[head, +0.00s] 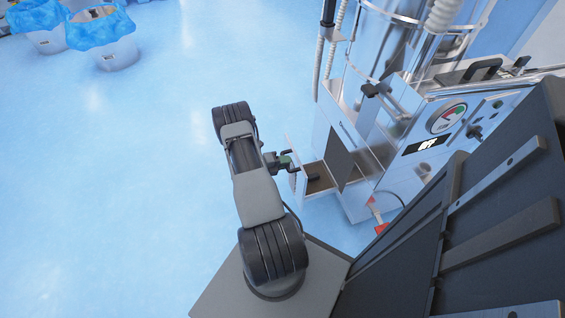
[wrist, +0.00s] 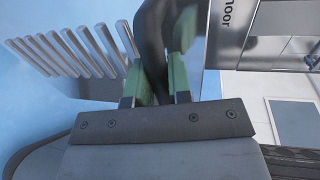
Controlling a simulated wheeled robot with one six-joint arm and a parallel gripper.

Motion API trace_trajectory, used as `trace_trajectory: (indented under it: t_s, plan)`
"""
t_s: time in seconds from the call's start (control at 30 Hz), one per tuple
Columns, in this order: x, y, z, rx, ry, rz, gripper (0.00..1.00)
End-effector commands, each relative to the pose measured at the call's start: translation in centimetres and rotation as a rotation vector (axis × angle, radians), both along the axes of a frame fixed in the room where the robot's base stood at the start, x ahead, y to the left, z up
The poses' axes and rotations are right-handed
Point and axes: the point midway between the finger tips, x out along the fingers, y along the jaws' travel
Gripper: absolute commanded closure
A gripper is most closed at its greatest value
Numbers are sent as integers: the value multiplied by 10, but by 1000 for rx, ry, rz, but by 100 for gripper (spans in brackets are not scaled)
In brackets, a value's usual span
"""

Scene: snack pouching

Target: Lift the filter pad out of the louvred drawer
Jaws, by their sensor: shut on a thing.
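The louvred drawer (head: 291,172) is on the lower front of the steel machine and stands partly open. Its slotted front (wrist: 62,52) fills the left of the wrist view. My gripper (head: 284,161) is at the outer side of the drawer front. In the wrist view its green fingers (wrist: 163,78) are shut on a dark, curved handle (wrist: 151,35) at the drawer front. Inside the drawer is a brown surface, which may be the filter pad (head: 318,186), with a small black piece (head: 313,177) on it. The wrist view does not show the drawer's inside.
The steel machine (head: 410,100) with a gauge (head: 446,118) and hoses stands to the right. Blue-lined bins (head: 105,45) stand far left.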

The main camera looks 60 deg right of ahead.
Motion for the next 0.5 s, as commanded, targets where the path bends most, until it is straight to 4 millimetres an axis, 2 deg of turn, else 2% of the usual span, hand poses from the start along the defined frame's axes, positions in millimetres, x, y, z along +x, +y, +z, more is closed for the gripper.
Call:
trace_trajectory:
  t_s: [0.1, 0.13, 0.33, 0.5]
  plan:
    - [-1, 0, 0, 1, 0, -3, 100]
    - [-1, 0, 0, 1, 0, -3, 78]
    - [0, 0, 0, 1, 1, 0, 59]
    - [0, 1, 0, 1, 1, 1, 57]
